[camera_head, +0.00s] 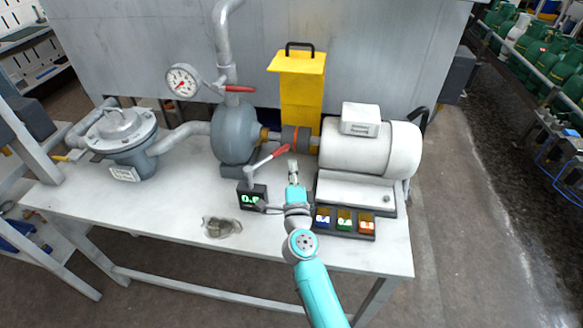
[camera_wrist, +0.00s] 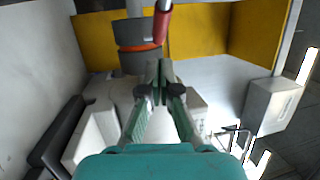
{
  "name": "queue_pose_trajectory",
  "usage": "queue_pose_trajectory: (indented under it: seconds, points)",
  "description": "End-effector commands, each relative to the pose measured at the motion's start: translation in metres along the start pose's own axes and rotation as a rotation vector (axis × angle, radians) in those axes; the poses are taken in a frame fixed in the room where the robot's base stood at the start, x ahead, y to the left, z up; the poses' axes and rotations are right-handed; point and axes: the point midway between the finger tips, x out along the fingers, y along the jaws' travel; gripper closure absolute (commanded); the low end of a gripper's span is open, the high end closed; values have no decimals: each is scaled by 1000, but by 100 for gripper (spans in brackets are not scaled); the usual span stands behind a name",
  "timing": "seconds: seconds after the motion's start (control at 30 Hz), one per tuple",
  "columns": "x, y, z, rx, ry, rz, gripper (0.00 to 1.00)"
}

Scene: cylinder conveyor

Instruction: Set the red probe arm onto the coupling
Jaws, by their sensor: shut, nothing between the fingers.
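The red probe arm (camera_head: 272,157) slants up from the small black readout box (camera_head: 252,197), its red end at the lower edge of the coupling. The coupling (camera_head: 295,138) is dark grey with an orange band, between pump and motor. In the wrist view the red end of the probe arm (camera_wrist: 161,24) overlaps the right side of the coupling (camera_wrist: 138,60); I cannot tell if they touch. My gripper (camera_head: 292,164) is just below the coupling, near the red end. In the wrist view my gripper (camera_wrist: 160,70) is shut and empty, its fingertips just below the red end.
The white motor (camera_head: 345,152) stands right of the coupling and the grey pump (camera_head: 234,132) left. A yellow guard (camera_head: 301,85) stands open behind. The table's front left (camera_head: 140,205) is mostly clear.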

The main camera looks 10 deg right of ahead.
Motion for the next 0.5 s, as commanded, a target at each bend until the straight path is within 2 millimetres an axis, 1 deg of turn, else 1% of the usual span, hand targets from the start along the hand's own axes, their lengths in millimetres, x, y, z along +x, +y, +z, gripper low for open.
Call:
queue_pose_trajectory:
  seconds: [0.5]
  points:
    - [-63,5,-55,-3,3,2,100]
